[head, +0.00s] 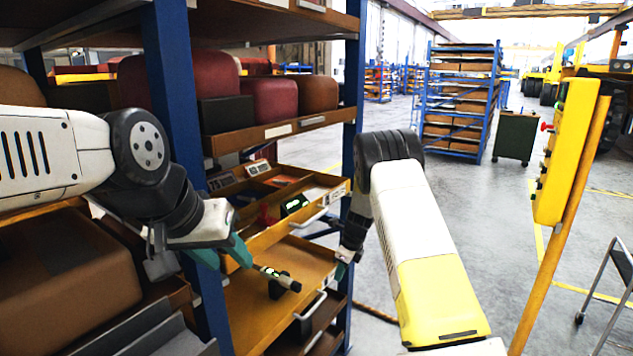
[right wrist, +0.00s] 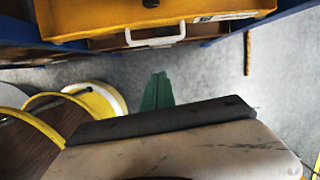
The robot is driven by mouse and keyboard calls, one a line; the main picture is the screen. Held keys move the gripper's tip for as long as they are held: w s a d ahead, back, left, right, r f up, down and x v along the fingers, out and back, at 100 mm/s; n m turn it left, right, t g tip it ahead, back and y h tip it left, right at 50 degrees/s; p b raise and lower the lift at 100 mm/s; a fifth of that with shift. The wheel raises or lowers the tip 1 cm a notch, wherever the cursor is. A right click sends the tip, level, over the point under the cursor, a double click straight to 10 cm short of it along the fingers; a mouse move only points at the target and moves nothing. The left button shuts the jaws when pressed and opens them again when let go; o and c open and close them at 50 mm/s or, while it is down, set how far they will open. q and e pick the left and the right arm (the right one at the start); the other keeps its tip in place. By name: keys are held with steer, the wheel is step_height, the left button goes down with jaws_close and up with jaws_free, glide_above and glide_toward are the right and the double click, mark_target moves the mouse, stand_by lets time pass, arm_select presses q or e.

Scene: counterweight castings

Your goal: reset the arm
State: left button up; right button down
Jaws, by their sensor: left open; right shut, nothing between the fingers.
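My left gripper (head: 222,256) is in the head view, in front of the blue shelf post at the left. Its teal fingers are apart and nothing shows between them. My right gripper (head: 342,268) hangs at the end of my white and yellow right arm, beside the right end of the drawers. In the right wrist view its green fingers (right wrist: 157,92) are together, empty, over grey floor. An open drawer (right wrist: 64,24) with a white handle (right wrist: 155,36) lies beyond the fingertips there. Part of the right gripper is hidden in the head view.
The blue rack (head: 173,90) holds red and brown castings (head: 270,98). A yellow control box (head: 566,150) on a post stands right. Open floor lies between.

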steer(key=s+d+r+n+t, duration=0.1)
steer(key=s+r+n, duration=0.35)
steer(key=r, duration=0.45)
steer(key=s+d+r+n+y, duration=0.1)
steer(key=s+r+n, duration=0.3)
steer(key=r, duration=0.5)
steer(key=s+d+r+n+t, duration=0.1)
steer(key=s+r+n, duration=0.2)
steer(key=s+r, duration=0.45)
steer(key=s+d+r+n, duration=0.1)
steer(key=s+r+n, duration=0.1)
steer(key=s+n, duration=0.2)
steer(key=s+d+r+n+t, duration=0.1)
steer(key=s+r+n, duration=0.2)
steer(key=s, duration=0.8)
steer(key=s+d+r+n+t+h, duration=0.1)
steer(key=s+r+n, duration=0.1)
steer(key=s+n, duration=0.3)
steer(key=shift+s+d+r, duration=0.35)
steer(key=shift+s+r, duration=0.05)
steer(key=shift+s, duration=0.8)
steer(key=shift+n, duration=0.25)
